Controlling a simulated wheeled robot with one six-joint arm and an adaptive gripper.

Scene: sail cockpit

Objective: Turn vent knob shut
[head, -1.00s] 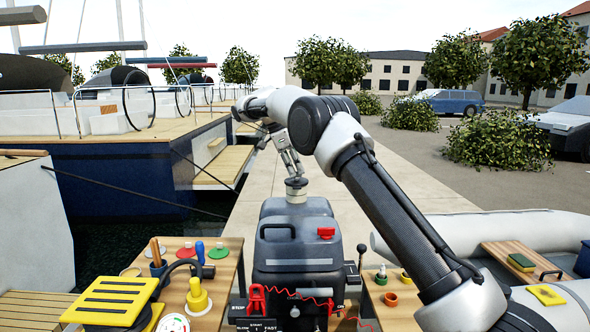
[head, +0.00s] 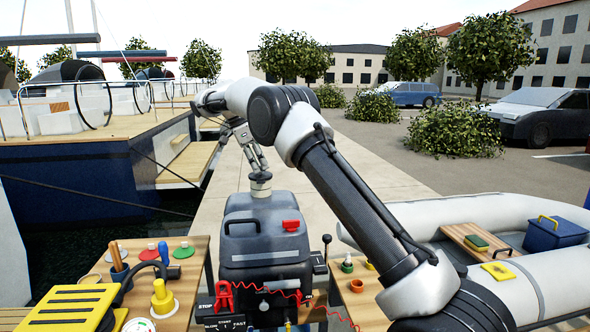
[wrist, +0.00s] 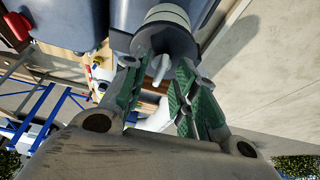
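The vent knob (head: 260,184) is a grey, ringed round piece on top of the dark grey fuel tank (head: 267,238). Pale rings on the tank's top piece (wrist: 166,16) also show at the top of the wrist view. My gripper (head: 253,165) reaches down to the knob from above. In the wrist view, the two green-padded fingers of my gripper (wrist: 160,62) stand apart with a clear gap, their tips at the knob's near side. I cannot tell whether they touch it. The knob's far side is hidden.
A red cap (head: 291,225) sits on the tank beside the knob. A wooden table (head: 190,262) with a yellow case (head: 70,305) and tools is at left. An inflatable boat (head: 480,215) lies at right. The paved quay (head: 365,175) behind is open.

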